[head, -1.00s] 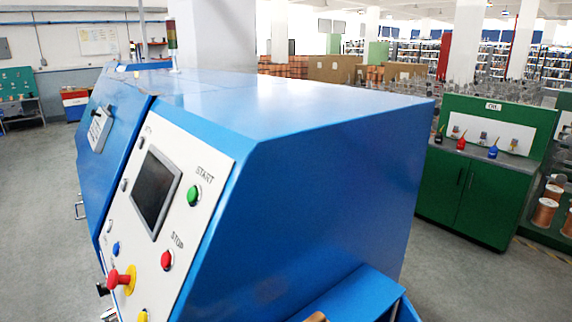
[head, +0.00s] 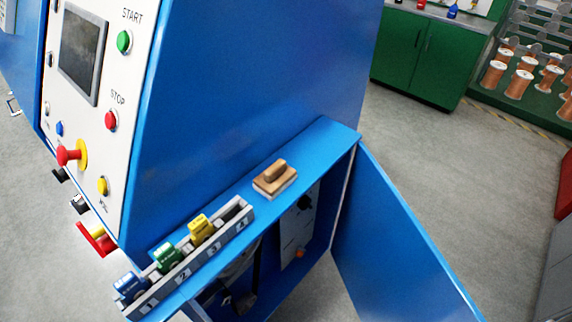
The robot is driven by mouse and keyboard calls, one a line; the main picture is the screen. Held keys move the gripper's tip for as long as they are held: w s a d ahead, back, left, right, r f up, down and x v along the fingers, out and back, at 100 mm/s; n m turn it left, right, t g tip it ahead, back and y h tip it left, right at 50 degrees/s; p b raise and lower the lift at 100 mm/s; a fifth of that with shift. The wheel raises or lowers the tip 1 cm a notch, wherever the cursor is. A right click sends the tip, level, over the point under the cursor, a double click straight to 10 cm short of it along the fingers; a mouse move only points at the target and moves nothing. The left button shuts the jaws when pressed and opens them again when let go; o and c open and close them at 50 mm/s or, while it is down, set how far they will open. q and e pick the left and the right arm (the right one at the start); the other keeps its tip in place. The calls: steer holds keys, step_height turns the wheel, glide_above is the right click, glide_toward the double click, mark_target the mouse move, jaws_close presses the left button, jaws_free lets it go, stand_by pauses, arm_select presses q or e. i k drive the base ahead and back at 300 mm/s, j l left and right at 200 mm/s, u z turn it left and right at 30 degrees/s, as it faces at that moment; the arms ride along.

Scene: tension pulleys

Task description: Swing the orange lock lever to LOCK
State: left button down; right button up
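A small orange part (head: 299,253) shows inside the open blue cabinet (head: 340,135), low on a pale upright plate (head: 293,240). It may be the orange lock lever, but it is too small to tell its position, and I can read no LOCK mark. A dark round knob (head: 305,202) sits above it on the same plate. The cabinet's top and front edge hide part of the inside. Neither of my grippers is in view.
The blue cabinet door (head: 395,240) stands open to the right. On the cabinet top are a numbered rack (head: 150,298) with blue, green and yellow pieces, and a wooden-handled block (head: 275,178). The control panel (head: 130,70) is at left. Floor (head: 430,150) is clear at right.

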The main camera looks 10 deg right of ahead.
mark_target(300, 252)
steer(key=k+l+u, duration=0.1)
steer(key=l, duration=0.2)
steer(key=k+l, duration=0.25)
steer(key=l+u, duration=0.2)
steer(key=l, duration=0.2)
steer(key=k+l+u, duration=0.15)
steer(key=l, duration=0.25)
steer(key=l+u, duration=0.2)
steer(key=l, duration=0.15)
steer(key=k+l+u, duration=0.2)
steer(key=l, duration=0.2)
steer(key=i+l+u, duration=0.15)
steer(key=l, duration=0.2)
steer(key=i+l+u, duration=0.15)
steer(key=l, duration=0.2)
steer(key=l+u, duration=0.1)
steer(key=l, duration=0.25)
steer(key=j+z, duration=0.25)
steer(key=k+j+z, duration=0.25)
steer(key=j+z, duration=0.25)
steer(key=j, duration=0.2)
